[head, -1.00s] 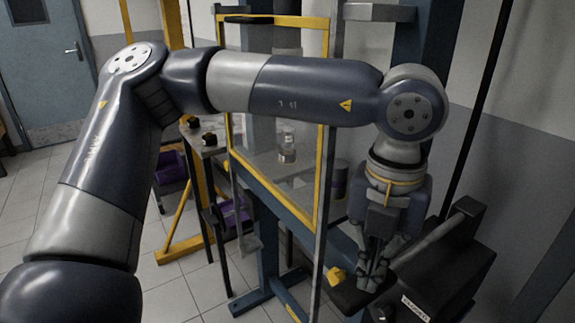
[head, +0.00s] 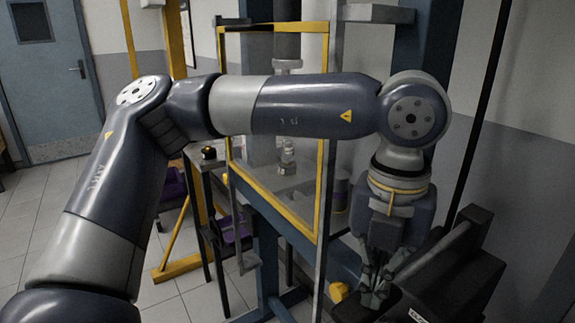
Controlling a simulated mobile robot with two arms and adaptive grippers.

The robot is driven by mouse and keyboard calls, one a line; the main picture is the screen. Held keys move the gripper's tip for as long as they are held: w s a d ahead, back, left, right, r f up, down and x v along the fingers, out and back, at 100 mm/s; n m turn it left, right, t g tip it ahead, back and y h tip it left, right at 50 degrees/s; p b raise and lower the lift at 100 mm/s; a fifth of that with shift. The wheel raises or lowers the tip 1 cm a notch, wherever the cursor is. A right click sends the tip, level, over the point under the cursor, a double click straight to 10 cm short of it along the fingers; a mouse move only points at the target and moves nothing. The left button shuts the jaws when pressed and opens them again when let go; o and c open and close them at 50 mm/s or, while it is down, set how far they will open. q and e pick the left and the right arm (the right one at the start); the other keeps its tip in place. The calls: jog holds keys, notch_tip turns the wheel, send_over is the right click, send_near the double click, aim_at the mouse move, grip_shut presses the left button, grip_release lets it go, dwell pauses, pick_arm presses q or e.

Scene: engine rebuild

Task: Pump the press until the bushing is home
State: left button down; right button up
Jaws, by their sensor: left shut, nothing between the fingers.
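The press has a blue frame with a yellow-edged clear guard (head: 322,185) in front. Behind the guard, a small metallic stack (head: 287,160) stands upright under the ram (head: 287,65), with a gap between them. I cannot tell which part of the stack is the bushing or how deep it sits. The dark pump unit (head: 455,277) with its bar stands at the right. My left gripper (head: 372,294) points down with its fingers shut and empty, at the black pad by the pump's left side. I cannot tell whether the fingertips touch it. My right gripper is not in view.
My left arm crosses in front of the press and hides part of it. A side table (head: 198,160) with a small dark and yellow part stands left of the press. A yellow frame (head: 177,250) stands behind it.

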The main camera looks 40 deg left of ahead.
pick_arm(q)
notch_tip(320, 180, up, 11)
jog(key=p, duration=0.6)
jog(key=shift+r, duration=0.2)
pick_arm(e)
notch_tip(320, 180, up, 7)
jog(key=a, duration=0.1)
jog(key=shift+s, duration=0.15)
pick_arm(q)
jog(key=shift+f, duration=0.1)
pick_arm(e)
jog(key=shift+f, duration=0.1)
